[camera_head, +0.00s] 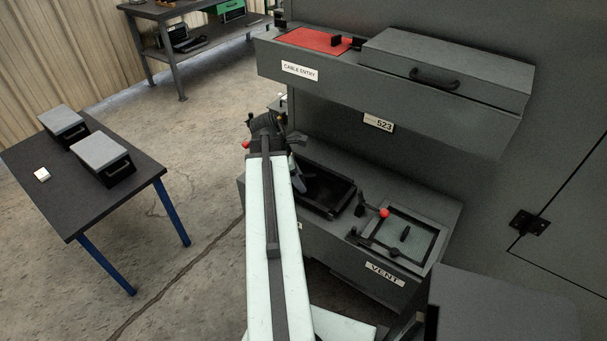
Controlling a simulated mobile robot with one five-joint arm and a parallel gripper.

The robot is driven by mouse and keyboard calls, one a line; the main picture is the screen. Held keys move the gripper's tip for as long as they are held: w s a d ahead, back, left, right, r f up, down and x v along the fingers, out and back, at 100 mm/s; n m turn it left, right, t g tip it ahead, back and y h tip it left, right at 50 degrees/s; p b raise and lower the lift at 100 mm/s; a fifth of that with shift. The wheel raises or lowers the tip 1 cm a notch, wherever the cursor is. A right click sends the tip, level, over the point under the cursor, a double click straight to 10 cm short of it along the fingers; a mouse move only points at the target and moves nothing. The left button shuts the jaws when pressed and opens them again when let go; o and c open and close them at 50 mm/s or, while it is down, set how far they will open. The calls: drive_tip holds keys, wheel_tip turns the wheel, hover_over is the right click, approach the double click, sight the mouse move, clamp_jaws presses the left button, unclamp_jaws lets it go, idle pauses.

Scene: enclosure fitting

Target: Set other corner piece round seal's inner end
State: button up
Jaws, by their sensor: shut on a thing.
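My arm reaches away from me up the middle of the view. I cannot pick out a corner piece or the seal with certainty. Dark bars and a red-knobbed lever (383,213) lie around a pale framed panel (425,240) marked VENT, right of the recess. My arm hides part of the ledge's left end.
An upper shelf with a CABLE ENTRY label (299,70), a red plate (312,40) and a handled grey box (450,60) overhangs the ledge. A dark table (60,205) at left bears two grey boxes and a small white block. Open floor lies between the table and ledge.

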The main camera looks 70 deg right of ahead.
drive_tip(key=o, duration=1.4)
drive_tip(key=shift+o, duration=0.2)
drive_tip(key=shift+r, duration=0.15)
drive_tip(key=shift+r+p, duration=0.35)
drive_tip(key=shift+p, duration=0.1)
drive_tip(key=p+v, duration=1.1)
drive_tip(key=v, duration=0.1)
drive_tip(key=shift+r, duration=0.2)
